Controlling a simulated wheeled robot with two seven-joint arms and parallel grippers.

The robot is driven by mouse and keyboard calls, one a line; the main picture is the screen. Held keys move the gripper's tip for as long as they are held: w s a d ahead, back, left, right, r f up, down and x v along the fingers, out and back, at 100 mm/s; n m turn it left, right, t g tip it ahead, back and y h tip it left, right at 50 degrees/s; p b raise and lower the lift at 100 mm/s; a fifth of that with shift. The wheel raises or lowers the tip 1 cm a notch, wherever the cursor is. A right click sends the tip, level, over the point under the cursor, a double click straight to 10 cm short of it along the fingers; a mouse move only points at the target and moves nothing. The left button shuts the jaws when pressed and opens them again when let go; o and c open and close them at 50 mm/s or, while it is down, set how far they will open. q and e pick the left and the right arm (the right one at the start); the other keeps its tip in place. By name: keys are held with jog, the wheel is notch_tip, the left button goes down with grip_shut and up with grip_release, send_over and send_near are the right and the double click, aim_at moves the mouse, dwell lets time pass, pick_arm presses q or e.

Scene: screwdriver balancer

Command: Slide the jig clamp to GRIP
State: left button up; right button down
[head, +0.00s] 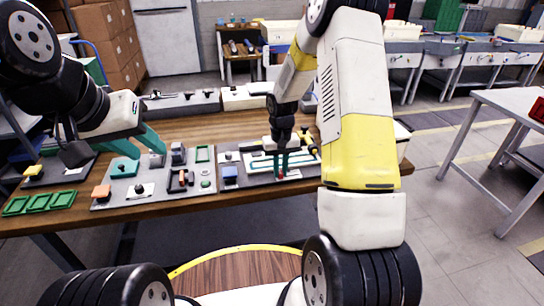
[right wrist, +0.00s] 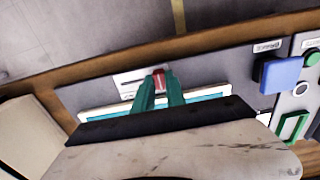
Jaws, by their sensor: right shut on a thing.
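The jig clamp shows as a small red piece (right wrist: 159,77) on a grey panel, beside a white label plate, in the right wrist view. It also shows low between my fingertips in the head view (head: 281,176). My right gripper (right wrist: 160,88) is shut on the red piece, with one teal finger on each side of it. The same gripper (head: 281,168) points straight down over the panel in the head view. My left gripper (head: 152,140) hangs above the left panel, apart from the clamp; its finger gap is not clear. The lettering by the clamp is too small to read.
A wooden table (head: 60,217) carries the panels. The left panel (head: 150,203) holds several fixtures. A blue block (head: 230,172) sits left of the clamp, and yellow-black tools (head: 308,139) lie behind it. Green trays (head: 40,202) lie at far left. The near table edge is clear.

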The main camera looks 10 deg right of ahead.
aim_at(298, 175)
dwell(0.8)
jog(key=d, duration=0.6)
jog(key=shift+w+d, duration=0.15)
jog(key=shift+d, duration=0.15)
jog(key=c, duration=1.4)
grip_release()
jog(key=shift+o, duration=0.2)
notch_tip(298, 175, up, 8)
jog(key=shift+f, duration=0.1)
